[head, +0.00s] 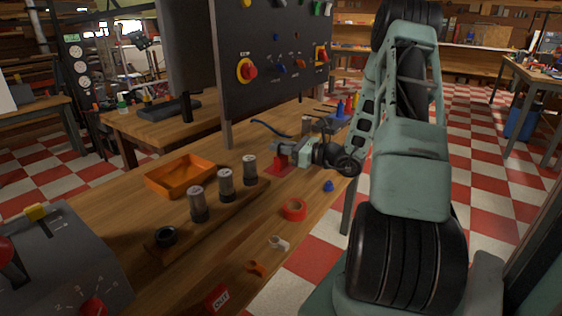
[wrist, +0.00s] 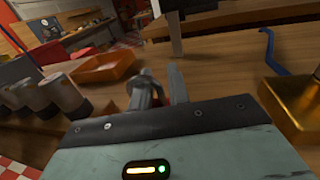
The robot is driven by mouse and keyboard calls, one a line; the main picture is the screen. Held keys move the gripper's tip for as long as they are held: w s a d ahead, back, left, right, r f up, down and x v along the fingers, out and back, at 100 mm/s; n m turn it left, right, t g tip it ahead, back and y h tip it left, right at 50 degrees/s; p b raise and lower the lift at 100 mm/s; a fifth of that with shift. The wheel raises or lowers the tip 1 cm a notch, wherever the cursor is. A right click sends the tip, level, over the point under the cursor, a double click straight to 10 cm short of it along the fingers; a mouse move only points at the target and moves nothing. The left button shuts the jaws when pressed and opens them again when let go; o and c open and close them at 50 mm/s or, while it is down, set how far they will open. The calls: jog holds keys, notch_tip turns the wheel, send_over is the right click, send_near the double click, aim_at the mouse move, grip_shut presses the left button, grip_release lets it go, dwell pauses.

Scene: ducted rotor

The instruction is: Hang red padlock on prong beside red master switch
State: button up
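The red padlock (head: 281,161) appears as a small red block at my gripper's fingertips, just above or on a red mat (head: 275,172) on the bench. My gripper (head: 281,148) reaches in from the right, over the padlock. In the wrist view its two fingers (wrist: 163,88) stand a narrow gap apart. A dark reddish piece shows behind the left finger; whether the fingers hold the padlock is unclear. The upright black panel carries a red knob on yellow (head: 247,70) at its left and another red switch on yellow (head: 321,56) at its right. I cannot make out the prong.
An orange tray (head: 181,171) and several grey cylinders on a wooden strip stand left of my gripper. A tape ring (head: 294,209), a blue knob (head: 328,186) and small parts lie toward the front edge.

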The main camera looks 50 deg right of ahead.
jog(key=shift+w+a, duration=0.1)
jog(key=shift+w, duration=0.2)
grip_shut()
